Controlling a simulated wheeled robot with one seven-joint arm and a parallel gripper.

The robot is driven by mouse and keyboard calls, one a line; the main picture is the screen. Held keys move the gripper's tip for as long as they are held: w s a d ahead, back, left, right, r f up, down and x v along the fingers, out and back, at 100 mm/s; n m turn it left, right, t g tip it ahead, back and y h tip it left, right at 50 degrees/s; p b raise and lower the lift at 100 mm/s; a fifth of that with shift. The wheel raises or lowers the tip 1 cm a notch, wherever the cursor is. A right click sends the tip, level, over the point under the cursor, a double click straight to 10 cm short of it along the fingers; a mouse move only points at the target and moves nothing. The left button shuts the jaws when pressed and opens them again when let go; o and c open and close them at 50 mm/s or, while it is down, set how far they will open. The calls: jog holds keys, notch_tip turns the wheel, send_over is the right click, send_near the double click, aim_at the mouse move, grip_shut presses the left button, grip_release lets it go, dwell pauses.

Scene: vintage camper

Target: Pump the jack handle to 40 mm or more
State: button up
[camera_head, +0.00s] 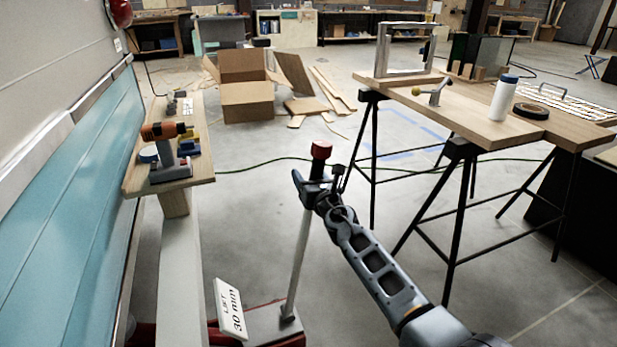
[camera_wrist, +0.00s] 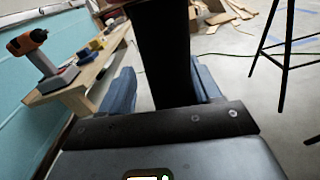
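The jack handle (camera_head: 300,245) is a pale pole with a dark grip and a red knob (camera_head: 321,150) on top. It rises, leaning slightly right, from the red jack (camera_head: 262,328) on the floor. A white sign (camera_head: 230,310) beside the jack reads "LIFT 30 mm". My gripper (camera_head: 318,183) is at the handle's upper end, just below the red knob. In the wrist view the dark grip (camera_wrist: 163,45) stands between my two blue-grey fingers (camera_wrist: 165,85), whose tips appear to meet its sides. The jack's lower part is partly cut off by the picture edge.
A wooden shelf (camera_head: 140,178) with an orange drill (camera_head: 163,131) lies left, along the blue camper wall (camera_head: 75,215). A trestle table (camera_head: 475,125) with a white bottle (camera_head: 503,98) stands right. Cardboard boxes (camera_head: 247,100) lie behind; floor around the handle is mostly clear.

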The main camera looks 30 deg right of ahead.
jog(key=s+a+p, duration=0.1)
jog(key=s+p, duration=0.1)
jog(key=s, duration=0.5)
jog(key=shift+s+a+p, duration=0.25)
jog(key=shift+s+p, duration=0.1)
jog(key=shift+p, duration=0.05)
jog(key=w+a+m+g+h+b, duration=0.2)
jog(key=a+m+g+h+b, duration=0.3)
jog(key=m+g+h+b, duration=0.6)
jog(key=shift+n+t+h, duration=0.6)
jog(key=shift+t+h, duration=0.2)
jog(key=shift+r+b+x, duration=0.15)
jog(key=shift+b+x, duration=0.65)
jog(key=shift+x, duration=1.2)
jog(key=shift+r+b+x, duration=0.15)
jog(key=shift+b+x, duration=0.65)
jog(key=shift+x, duration=1.25)
jog(key=shift+s, duration=0.1)
